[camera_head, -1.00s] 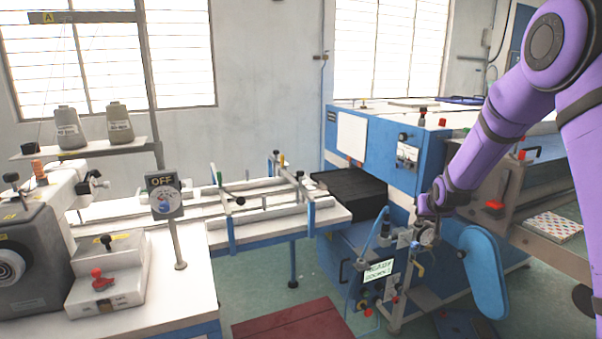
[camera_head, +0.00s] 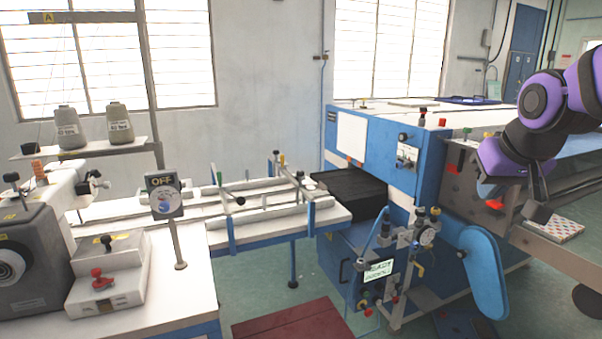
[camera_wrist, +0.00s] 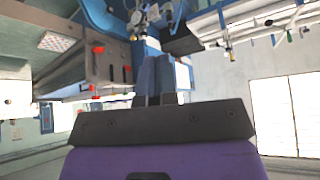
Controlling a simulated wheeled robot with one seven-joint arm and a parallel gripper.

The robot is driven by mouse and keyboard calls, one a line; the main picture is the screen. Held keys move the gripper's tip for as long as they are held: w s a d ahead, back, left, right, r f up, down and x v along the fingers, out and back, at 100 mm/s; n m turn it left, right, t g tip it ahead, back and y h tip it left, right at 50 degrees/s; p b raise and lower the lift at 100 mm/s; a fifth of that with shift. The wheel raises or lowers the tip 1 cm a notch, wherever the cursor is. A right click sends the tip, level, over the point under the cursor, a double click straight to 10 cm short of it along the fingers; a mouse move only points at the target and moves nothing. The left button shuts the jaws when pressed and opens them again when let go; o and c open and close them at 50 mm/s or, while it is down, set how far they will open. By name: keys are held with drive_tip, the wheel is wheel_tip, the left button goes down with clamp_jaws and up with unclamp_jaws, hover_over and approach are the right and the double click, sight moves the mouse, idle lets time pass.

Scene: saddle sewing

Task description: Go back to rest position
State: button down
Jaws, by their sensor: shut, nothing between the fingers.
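My gripper (camera_head: 539,199) hangs at the right of the head view, in front of the right part of the blue machine. Its dark fingers point down and hold nothing. In the wrist view, its two fingers (camera_wrist: 155,98) lie side by side, closed together. The purple arm is folded at the right edge of the head view. The blue machine (camera_head: 430,160) stands behind and to the left of the gripper, with a gauge and valve cluster (camera_head: 425,236) on its front that stands clear of the gripper.
A sewing table with rails (camera_head: 265,213) leads to the machine's black belt (camera_head: 350,187). A switch sign reading OFF (camera_head: 163,195) stands on the left table. A checkered pad (camera_head: 553,228) lies on the right ledge below the gripper. A red mat (camera_head: 295,322) lies on the floor.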

drive_tip(key=s+a+g, duration=0.1)
drive_tip(key=s, duration=1.6)
drive_tip(key=shift+a+n, duration=0.25)
drive_tip(key=shift+n, duration=0.05)
